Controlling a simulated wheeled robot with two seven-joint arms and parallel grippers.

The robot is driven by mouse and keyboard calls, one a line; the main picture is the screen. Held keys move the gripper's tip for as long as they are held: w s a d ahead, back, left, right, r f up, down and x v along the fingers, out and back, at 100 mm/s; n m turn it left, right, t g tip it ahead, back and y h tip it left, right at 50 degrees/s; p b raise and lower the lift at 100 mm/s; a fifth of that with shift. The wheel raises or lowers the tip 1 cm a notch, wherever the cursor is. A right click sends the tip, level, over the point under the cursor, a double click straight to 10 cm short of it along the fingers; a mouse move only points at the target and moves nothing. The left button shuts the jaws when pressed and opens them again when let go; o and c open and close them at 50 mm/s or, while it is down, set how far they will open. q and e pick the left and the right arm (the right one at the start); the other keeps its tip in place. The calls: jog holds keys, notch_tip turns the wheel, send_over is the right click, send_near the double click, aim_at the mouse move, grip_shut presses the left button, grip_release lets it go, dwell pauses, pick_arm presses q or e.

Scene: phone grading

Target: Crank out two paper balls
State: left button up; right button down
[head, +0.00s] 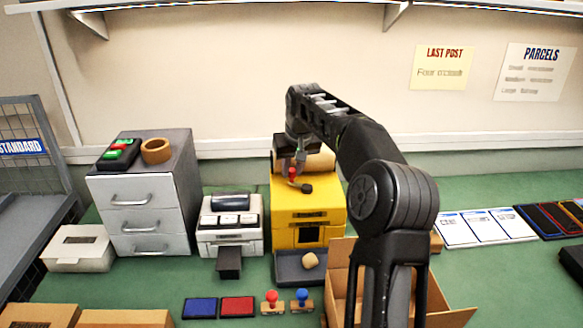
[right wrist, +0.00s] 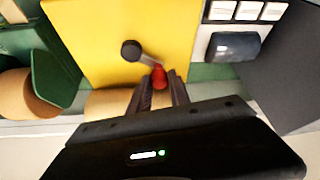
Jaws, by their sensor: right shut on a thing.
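The yellow machine (head: 330,205) stands on the green bench with a dark opening low in its front. Its crank has a dark hub (head: 307,188) and a red knob (head: 292,173). My right gripper (head: 298,158) reaches over from behind and is shut on the red knob, which shows between the fingers (right wrist: 160,88) in the right wrist view. There the hub (right wrist: 131,50) lies up and left of the knob. One tan paper ball (head: 310,260) lies in the grey tray (head: 288,270) below the opening. My left gripper is not in view.
A white printer-like device (head: 230,236) stands left of the machine. An open cardboard box (head: 340,275) stands close to its front right, partly behind my arm. Red and blue stamps (head: 272,302) and ink pads (head: 237,307) lie in front. A grey drawer cabinet (head: 140,205) stands further left.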

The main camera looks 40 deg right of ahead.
jog(key=shift+w+d+r+m+h+p, duration=0.15)
jog(key=shift+d+m+h+p, duration=0.15)
jog(key=shift+m, duration=0.45)
jog(key=shift+w+d+f+m+h+p, duration=0.1)
jog(key=shift+d+m+h+p, duration=0.15)
jog(key=shift+m, duration=0.5)
jog(key=shift+g, duration=0.3)
jog(key=c, duration=1.2)
grip_release()
jog(key=shift+c, duration=0.2)
jog(key=shift+r, duration=0.1)
jog(key=b+v, duration=0.1)
jog(key=v, duration=0.6)
jog(key=shift+s+r, duration=0.2)
jog(key=shift+r, duration=0.05)
jog(key=shift+a, duration=0.15)
